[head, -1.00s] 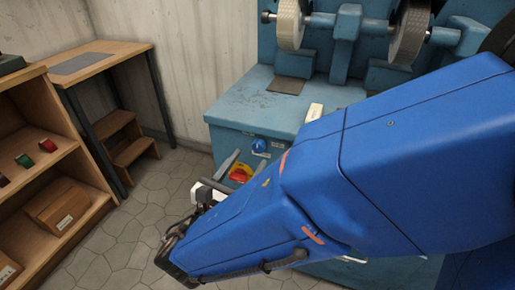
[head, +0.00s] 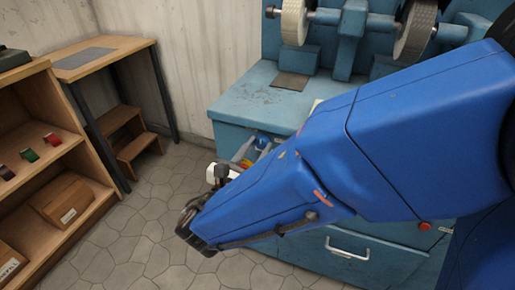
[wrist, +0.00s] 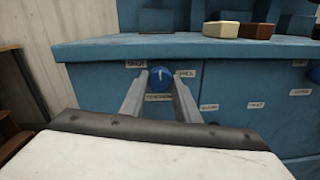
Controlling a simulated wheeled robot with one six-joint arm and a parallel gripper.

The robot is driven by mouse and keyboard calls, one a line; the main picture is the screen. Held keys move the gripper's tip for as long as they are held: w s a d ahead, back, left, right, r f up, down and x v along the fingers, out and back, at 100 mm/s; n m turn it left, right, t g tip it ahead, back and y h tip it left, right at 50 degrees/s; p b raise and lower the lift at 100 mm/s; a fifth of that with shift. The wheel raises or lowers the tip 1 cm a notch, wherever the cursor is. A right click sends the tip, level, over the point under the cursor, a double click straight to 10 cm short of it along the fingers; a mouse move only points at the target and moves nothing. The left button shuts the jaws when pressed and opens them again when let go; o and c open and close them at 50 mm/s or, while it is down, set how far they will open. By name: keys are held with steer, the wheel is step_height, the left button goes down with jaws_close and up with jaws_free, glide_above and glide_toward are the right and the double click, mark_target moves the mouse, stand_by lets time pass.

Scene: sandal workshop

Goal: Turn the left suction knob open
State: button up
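The left suction knob (wrist: 159,79) is a round blue knob with a white pointer mark on the blue cabinet front, below the worktop edge. The pointer looks roughly upright. Small labels sit at its upper left, right and below. In the head view the knob (head: 262,140) shows just past my fingers, partly hidden by my arm. My gripper (wrist: 160,77) is open, its two grey fingers on either side of the knob in the picture. I cannot tell whether the fingertips reach or touch it.
The blue cabinet's worktop (head: 245,97) overhangs the knob. A drawer handle (head: 347,249) and a red button (head: 424,227) are on the front. Wooden shelves (head: 98,190) stand at left, with clear floor between. Blocks (wrist: 221,29) lie on the worktop.

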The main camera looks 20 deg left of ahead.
steer(key=shift+m, duration=0.4)
steer(key=m, duration=0.3)
steer(key=shift+m, duration=0.4)
steer(key=m, duration=0.4)
steer(key=shift+m, duration=0.3)
steer(key=m, duration=0.4)
steer(key=shift+d+y, duration=0.1)
steer(key=shift+y, duration=0.2)
steer(key=m, duration=0.4)
steer(key=shift+f, duration=0.1)
steer(key=o, duration=1.1)
steer(key=shift+c, duration=0.2)
steer(key=s+a, duration=0.1)
steer(key=s, duration=1.6)
steer(key=shift+s+a+r, duration=0.15)
steer(key=shift+s+r, duration=0.05)
steer(key=shift+r, duration=0.2)
